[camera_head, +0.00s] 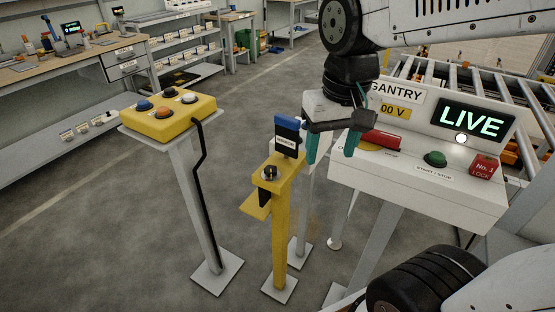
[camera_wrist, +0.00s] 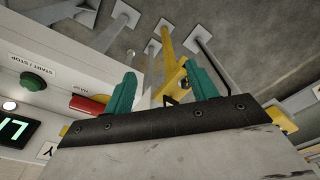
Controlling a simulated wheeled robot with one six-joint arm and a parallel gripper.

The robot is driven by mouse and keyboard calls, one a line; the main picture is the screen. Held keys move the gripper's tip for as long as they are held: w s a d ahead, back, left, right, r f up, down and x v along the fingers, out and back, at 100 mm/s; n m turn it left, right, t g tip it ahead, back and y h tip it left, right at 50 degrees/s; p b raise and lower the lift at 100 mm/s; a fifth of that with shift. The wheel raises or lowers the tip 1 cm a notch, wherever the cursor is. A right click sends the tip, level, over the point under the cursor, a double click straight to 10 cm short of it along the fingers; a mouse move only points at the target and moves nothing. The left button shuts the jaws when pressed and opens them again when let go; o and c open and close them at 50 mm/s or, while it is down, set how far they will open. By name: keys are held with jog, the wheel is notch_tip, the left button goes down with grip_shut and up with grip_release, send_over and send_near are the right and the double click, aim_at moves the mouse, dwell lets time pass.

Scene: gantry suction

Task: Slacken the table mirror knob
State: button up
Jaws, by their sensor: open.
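My gripper (camera_head: 331,152) has two teal fingers spread apart with nothing between them. It hangs at the left end of the white gantry console, and it also shows in the wrist view (camera_wrist: 160,72). I cannot make out a table mirror or its knob for certain. A dark round knob (camera_head: 270,173) sits on top of a yellow post (camera_head: 279,225), to the left of and below my gripper. The label is too small to read surely.
The white console (camera_head: 400,178) carries a red handle (camera_head: 383,138), a green button (camera_head: 435,159), a red lock block (camera_head: 483,167) and a lit LIVE display (camera_head: 473,122). A yellow button box (camera_head: 168,122) stands left on a pedestal. Workbenches line the back.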

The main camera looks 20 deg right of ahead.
jog(key=w+a+f+m, duration=0.15)
jog(key=w+f, duration=0.25)
jog(key=w, duration=0.8)
jog(key=m+g, duration=0.1)
jog(key=m, duration=0.2)
send_over(271, 168)
notch_tip(271, 168, down, 9)
jog(key=shift+r, duration=0.1)
notch_tip(271, 168, down, 8)
jog(key=shift+r, duration=0.15)
jog(key=c, duration=1)
